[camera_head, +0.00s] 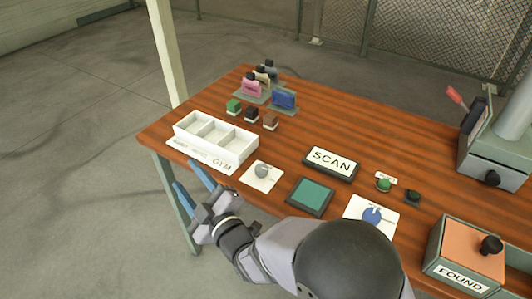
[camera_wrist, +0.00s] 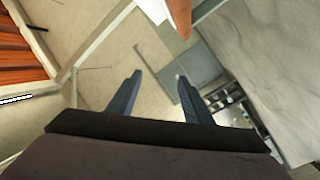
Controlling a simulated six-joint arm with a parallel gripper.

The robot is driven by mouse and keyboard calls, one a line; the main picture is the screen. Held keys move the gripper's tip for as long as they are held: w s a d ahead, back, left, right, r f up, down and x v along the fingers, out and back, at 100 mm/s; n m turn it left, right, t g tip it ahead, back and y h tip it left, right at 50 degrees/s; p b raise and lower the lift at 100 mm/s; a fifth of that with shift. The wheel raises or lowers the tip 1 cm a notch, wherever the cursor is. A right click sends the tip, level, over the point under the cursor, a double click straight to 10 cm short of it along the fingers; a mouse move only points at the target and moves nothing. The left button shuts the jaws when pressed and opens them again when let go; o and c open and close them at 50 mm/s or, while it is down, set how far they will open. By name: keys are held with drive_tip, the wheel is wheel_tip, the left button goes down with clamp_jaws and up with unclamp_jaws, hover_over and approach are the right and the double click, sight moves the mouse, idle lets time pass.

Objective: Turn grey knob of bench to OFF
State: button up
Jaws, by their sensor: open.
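The grey knob (camera_head: 262,170) sits on a white plate (camera_head: 251,182) near the front edge of the wooden bench (camera_head: 300,130), between the white tray and the teal pad. Which way it points is too small to tell. My gripper (camera_head: 186,180) is open and empty, with blue fingers, at the bench's front left edge, left of the knob and apart from it. In the wrist view my gripper's two fingers (camera_wrist: 158,85) are spread with nothing between them. The knob does not clearly show in the wrist view.
A white compartment tray (camera_head: 215,138), a SCAN sign (camera_head: 331,161), a teal pad (camera_head: 311,195) and a blue knob (camera_head: 373,215) surround the area. Small bags (camera_head: 284,99) stand at the back. A FOUND box (camera_head: 463,258) is at right. Bare bench lies behind the SCAN sign.

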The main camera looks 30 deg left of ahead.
sight(260, 172)
drive_tip(key=w+d+m+t+h+b, duration=0.1)
drive_tip(key=w+m+t, duration=0.1)
drive_tip(key=w+m, duration=0.1)
drive_tip(key=w+d+m+t+h+b, duration=0.1)
drive_tip(key=w+m+t+h, duration=0.1)
drive_tip(key=m+t, duration=0.1)
drive_tip(key=w+d+m+t+h+b, duration=0.1)
drive_tip(key=w+m+t, duration=0.2)
drive_tip(key=m, duration=0.1)
drive_tip(key=shift+w+d, duration=0.25)
drive_tip(key=shift+w, duration=0.1)
drive_tip(key=w+d+f+m+t+h, duration=0.1)
drive_tip(key=d+m+h, duration=0.1)
drive_tip(key=m, duration=0.1)
drive_tip(key=w+d+f+m+t+h+b, duration=0.1)
drive_tip(key=d+m+h, duration=0.1)
drive_tip(key=m+h, duration=0.1)
drive_tip(key=w+d+f+m+t+h+b, duration=0.1)
drive_tip(key=w+d+m+h, duration=0.1)
drive_tip(key=d+m, duration=0.1)
drive_tip(key=shift+f+h, duration=0.15)
drive_tip(key=shift+h, duration=0.25)
drive_tip(key=shift+s+d+f+m+h, duration=0.1)
drive_tip(key=shift+d+f+m+h, duration=0.15)
drive_tip(key=shift+f+h, duration=0.2)
drive_tip(key=shift+x, duration=3.7)
